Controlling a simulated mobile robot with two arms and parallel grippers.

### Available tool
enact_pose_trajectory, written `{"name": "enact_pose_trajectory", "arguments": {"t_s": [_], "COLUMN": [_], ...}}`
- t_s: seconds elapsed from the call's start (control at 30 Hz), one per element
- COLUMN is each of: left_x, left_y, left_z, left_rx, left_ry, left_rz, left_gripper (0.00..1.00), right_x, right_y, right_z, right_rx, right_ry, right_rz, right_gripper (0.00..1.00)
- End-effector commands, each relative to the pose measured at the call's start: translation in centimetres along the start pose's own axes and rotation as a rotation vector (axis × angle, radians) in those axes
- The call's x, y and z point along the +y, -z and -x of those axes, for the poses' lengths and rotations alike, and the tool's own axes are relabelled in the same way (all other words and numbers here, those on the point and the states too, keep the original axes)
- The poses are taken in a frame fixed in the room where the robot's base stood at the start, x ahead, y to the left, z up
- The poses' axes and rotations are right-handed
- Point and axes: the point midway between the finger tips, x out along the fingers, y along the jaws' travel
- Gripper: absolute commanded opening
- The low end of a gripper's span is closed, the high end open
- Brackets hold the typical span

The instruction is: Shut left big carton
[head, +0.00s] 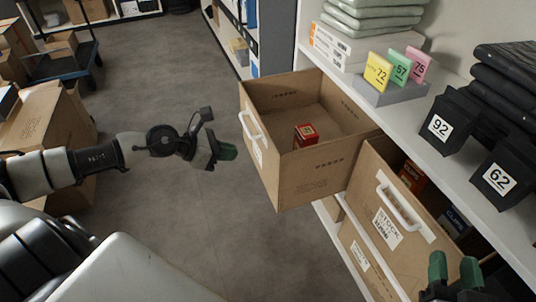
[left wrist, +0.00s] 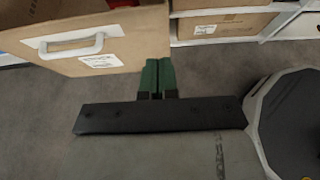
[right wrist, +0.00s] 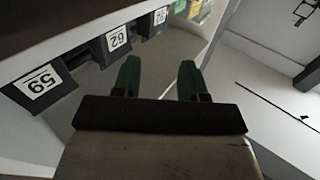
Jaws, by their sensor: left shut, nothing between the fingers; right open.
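The left big carton (head: 318,178) is pulled far out from the shelf, its open top showing a small red box (head: 305,135) inside. Its white handle (head: 249,126) is on the front face, which also shows in the left wrist view (left wrist: 125,60). My left gripper (head: 227,151) is shut and empty, a short gap to the left of the carton's front. My right gripper (head: 453,270) is open at the lower right, in front of the right carton (head: 378,211). In the right wrist view its fingers (right wrist: 159,80) stand apart with nothing between them.
The white shelf (head: 400,110) holds number cards, folded cloth and black bins (head: 452,122) marked 92 and 62. Lower cartons (head: 358,255) sit beneath. Stacked boxes (head: 45,125) and a blue cart (head: 70,70) stand at the left. The grey floor between is clear.

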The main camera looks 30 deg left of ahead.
Motion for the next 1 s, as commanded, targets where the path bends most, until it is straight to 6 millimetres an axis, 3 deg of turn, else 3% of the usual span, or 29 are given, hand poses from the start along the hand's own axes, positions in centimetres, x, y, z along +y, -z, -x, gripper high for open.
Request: {"name": "enact_pose_trajectory", "arguments": {"t_s": [0.27, 0.5, 0.73, 1.0], "left_x": [0.1, 0.0, 0.0, 0.1], "left_y": [0.0, -0.2, -1.6, -2.0], "left_z": [-3.6, -8.2, -10.4, -11.0], "left_rx": [-0.007, -0.007, -0.003, 0.001], "left_ry": [-0.001, 0.0, 0.0, -0.001], "left_rz": [0.004, 0.003, 0.002, 0.004], "left_gripper": [0.0, 0.0, 0.0, 0.0], "right_x": [-0.3, -0.7, -0.9, -1.0], "right_y": [1.9, 4.1, 5.3, 5.8], "right_z": [-0.1, 0.4, 0.9, 1.1], "right_rx": [0.167, 0.356, 0.462, 0.498], "right_ry": [0.009, 0.019, 0.024, 0.025], "right_rz": [-0.004, -0.011, -0.015, -0.017], "right_gripper": [0.43, 0.43, 0.43, 0.43]}}
